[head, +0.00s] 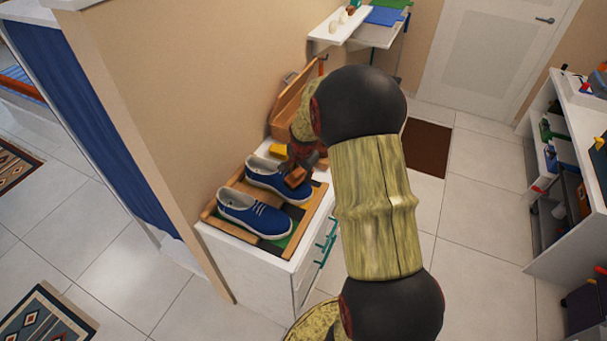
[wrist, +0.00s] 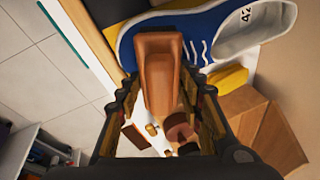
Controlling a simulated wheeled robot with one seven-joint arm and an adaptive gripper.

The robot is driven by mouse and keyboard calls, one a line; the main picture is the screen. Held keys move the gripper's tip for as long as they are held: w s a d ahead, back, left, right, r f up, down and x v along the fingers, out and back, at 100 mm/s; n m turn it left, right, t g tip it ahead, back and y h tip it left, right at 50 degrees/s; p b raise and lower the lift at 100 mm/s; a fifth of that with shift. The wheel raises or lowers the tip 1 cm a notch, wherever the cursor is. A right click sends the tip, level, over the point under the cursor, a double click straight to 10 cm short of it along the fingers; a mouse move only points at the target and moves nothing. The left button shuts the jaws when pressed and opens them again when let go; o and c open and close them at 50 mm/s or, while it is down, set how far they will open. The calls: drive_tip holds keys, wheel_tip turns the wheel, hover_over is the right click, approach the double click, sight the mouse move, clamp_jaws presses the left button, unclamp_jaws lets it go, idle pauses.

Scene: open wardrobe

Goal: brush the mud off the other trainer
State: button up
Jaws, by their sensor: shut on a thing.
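Two blue trainers with white soles and laces sit side by side in a wooden-rimmed tray (head: 209,209). The near trainer (head: 250,215) is clear of my gripper. The far trainer (head: 268,176) has my gripper (head: 304,160) over its toe end. My gripper is shut on a brown wooden brush (head: 295,178), which shows between the fingers in the wrist view (wrist: 158,70). There the brush overlaps the front of a blue trainer (wrist: 185,38) marked 42 inside. No mud can be made out clearly.
The tray is on a white cabinet (head: 240,265) with green handles, against a wall. A yellow block (head: 280,150) and an open wooden box (head: 291,103) lie behind the trainers. A wall shelf (head: 340,24) is beyond. Open tiled floor lies right of the cabinet.

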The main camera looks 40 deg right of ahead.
drive_tip(key=shift+w+a+r, duration=0.1)
drive_tip(key=shift+w, duration=0.2)
drive_tip(key=shift+w+a, duration=0.35)
drive_tip(key=shift+w, duration=0.4)
drive_tip(key=shift+s, duration=0.1)
drive_tip(key=shift+s+d, duration=0.35)
drive_tip(key=shift+s, duration=0.45)
drive_tip(key=shift+s+d+f+b, duration=0.15)
drive_tip(key=shift+s+d+f, duration=0.1)
drive_tip(key=shift+s, duration=0.2)
drive_tip(key=shift+s+d+f+b, duration=0.15)
drive_tip(key=shift+s+f, duration=0.05)
drive_tip(key=shift+s, duration=0.2)
drive_tip(key=shift+w, duration=0.1)
drive_tip(key=shift+w+a+r, duration=0.1)
drive_tip(key=shift+w+a, duration=0.1)
drive_tip(key=shift+w, duration=0.25)
drive_tip(key=shift+w+a+r, duration=0.1)
drive_tip(key=shift+w+a, duration=0.1)
drive_tip(key=shift+w, duration=0.2)
